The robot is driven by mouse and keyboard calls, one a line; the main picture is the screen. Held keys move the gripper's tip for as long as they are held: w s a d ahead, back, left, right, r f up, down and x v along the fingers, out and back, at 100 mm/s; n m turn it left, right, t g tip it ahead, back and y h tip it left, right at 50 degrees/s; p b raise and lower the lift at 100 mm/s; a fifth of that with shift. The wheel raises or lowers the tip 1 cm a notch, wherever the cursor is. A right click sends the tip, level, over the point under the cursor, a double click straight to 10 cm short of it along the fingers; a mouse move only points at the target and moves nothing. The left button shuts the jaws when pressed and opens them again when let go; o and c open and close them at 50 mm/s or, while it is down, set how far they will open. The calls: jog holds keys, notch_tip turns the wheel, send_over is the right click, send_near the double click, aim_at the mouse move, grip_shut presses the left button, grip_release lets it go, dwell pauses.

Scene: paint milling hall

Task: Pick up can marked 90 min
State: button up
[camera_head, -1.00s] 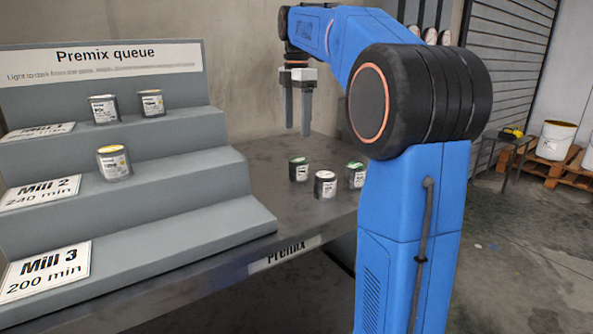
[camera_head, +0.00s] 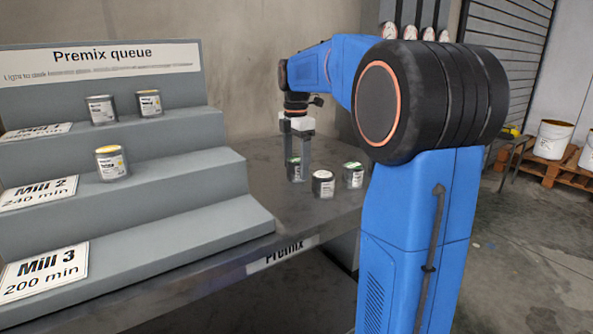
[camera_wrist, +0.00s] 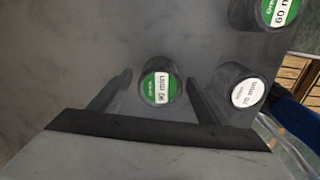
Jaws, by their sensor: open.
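A dark can with a green lid (camera_wrist: 158,88) stands upright on the table, between the two fingers of my gripper (camera_wrist: 159,80) in the wrist view. Its white lid label is rotated and small; it seems to read 90 min. In the head view the same can (camera_head: 291,171) is partly hidden behind my gripper (camera_head: 299,178). My gripper points down, open, with its fingers on either side of this can. I cannot tell whether a finger touches it.
A white-lidded can, seemingly 70 min (camera_wrist: 243,92), stands close beside the right finger. A green-lidded can marked 60 min (camera_wrist: 277,12) stands farther right. Grey steps (camera_head: 150,225) with several cans rise at left. The table (camera_head: 262,160) behind the cans is bare.

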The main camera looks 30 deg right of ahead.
jog(key=shift+f, duration=0.55)
jog(key=c, duration=1.2)
jog(key=shift+c, duration=0.2)
